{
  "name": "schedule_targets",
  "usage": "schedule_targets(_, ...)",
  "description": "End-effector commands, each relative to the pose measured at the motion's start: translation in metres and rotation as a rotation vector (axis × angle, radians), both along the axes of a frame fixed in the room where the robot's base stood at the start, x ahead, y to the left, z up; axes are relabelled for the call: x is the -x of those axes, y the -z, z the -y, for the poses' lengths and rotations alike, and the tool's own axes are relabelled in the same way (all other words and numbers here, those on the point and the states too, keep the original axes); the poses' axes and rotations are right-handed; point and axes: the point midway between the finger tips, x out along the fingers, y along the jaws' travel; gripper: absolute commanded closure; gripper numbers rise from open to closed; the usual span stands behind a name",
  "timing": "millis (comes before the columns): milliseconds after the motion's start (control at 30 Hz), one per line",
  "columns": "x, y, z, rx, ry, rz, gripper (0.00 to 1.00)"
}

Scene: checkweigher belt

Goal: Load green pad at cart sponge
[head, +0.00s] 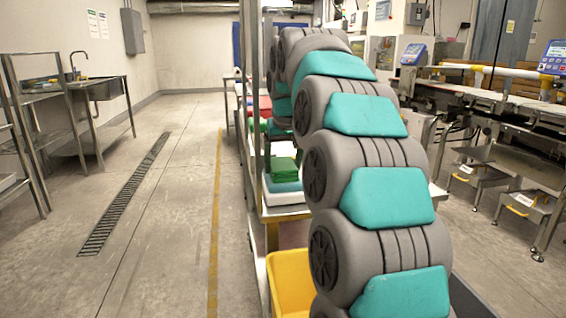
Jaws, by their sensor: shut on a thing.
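My arm fills the middle of the head view, reaching away from me, and its end and my gripper are hidden behind its own links. A stack of flat green pads (284,166) lies on a white tray or board on the cart (283,211), just left of my arm. I cannot tell whether one of them is the pad to load. More green items (280,127) show farther back on the cart, partly covered by my arm. No sponge can be made out for certain. What my gripper holds is not visible.
A yellow bin (285,290) sits low at the cart's near end. A red item (265,104) lies farther back. The conveyor line (480,95) with displays runs along the right. A steel sink bench (95,90) stands left. The floor between sink and cart is clear.

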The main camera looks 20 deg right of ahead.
Motion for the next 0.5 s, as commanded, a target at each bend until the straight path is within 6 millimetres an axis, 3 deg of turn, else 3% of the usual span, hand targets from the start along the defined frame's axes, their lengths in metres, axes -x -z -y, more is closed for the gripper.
schedule_targets(500, 0.0000, 0.0063, 0.0000, 0.000, 0.000, 0.000, 0.65)
